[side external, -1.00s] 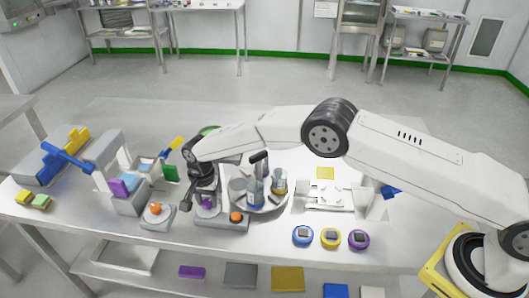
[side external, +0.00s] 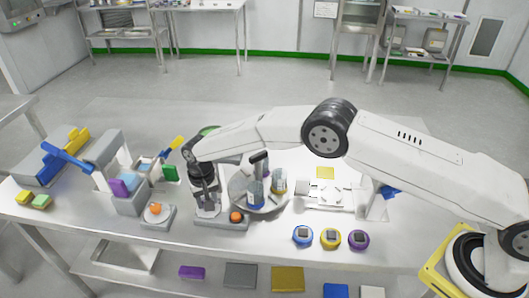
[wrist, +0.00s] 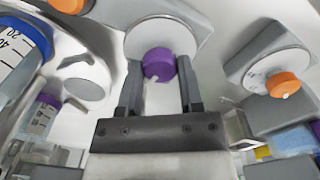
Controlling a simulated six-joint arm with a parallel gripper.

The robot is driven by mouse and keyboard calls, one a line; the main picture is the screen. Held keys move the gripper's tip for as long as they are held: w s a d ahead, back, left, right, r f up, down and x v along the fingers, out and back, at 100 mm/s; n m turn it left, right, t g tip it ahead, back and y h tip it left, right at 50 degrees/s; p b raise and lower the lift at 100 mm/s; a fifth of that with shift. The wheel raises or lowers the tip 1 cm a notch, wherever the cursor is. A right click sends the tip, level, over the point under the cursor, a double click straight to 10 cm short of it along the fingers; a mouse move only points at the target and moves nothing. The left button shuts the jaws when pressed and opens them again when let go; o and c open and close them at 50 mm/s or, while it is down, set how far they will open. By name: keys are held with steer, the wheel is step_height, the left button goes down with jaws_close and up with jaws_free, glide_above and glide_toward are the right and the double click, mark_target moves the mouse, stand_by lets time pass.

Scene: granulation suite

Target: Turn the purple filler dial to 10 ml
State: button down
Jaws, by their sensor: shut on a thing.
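The purple filler dial (wrist: 158,62) sits on a round pale scale plate (wrist: 160,32) in the wrist view. A small white pointer mark sticks out at its lower edge; the scale figures are not readable. My gripper (wrist: 160,75) has one finger on each side of the dial and is shut on it. In the side external view my gripper (side external: 206,210) points down over the grey filler base (side external: 222,224), and the purple dial is hidden behind its fingers.
An orange knob (side external: 236,216) is close to the right of my gripper. A second orange knob (side external: 155,208) stands on a separate base to the left. Blue, yellow and purple round pieces (side external: 330,237) lie near the front edge.

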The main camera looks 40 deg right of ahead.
steer(key=n, duration=0.5)
steer(key=shift+n, duration=0.3)
steer(key=n, duration=0.5)
steer(key=shift+n, duration=0.3)
steer(key=shift+c, duration=1.2)
jaws_free()
steer(key=shift+r, duration=0.1)
steer(key=shift+r, duration=3.8)
